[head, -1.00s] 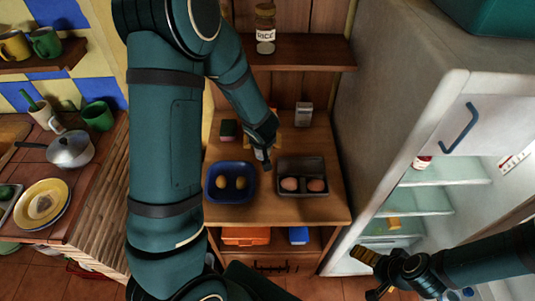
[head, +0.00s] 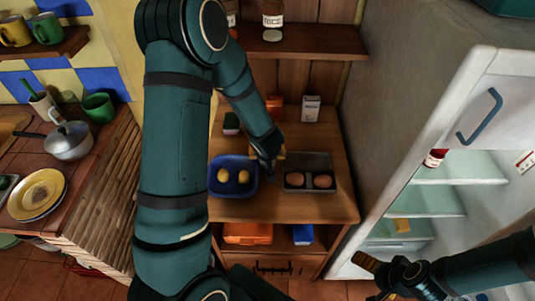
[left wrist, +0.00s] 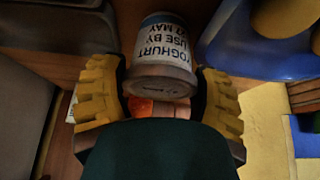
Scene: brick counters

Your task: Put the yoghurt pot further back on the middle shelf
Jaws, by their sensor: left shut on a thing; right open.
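The yoghurt pot (left wrist: 165,50) is white with dark lettering and a greyish-brown end. In the left wrist view it sits between the two yellow fingers of my left gripper (left wrist: 168,95), which is shut on it. In the head view my left gripper (head: 272,155) is over the wooden middle shelf (head: 290,212), just behind the gap between the blue bowl and the grey tray. My arm and fingers hide the pot there. My right gripper (head: 368,280) is open and empty at the lower right, in front of the fridge.
The blue bowl (head: 234,193) holds yellow round things; the dark tray (head: 308,187) holds eggs. Behind stand a green-and-red sponge (head: 231,123), an orange item (head: 274,106) and a white carton (head: 310,108). An upper shelf (head: 300,46) overhangs the back. The fridge (head: 400,110) stands right.

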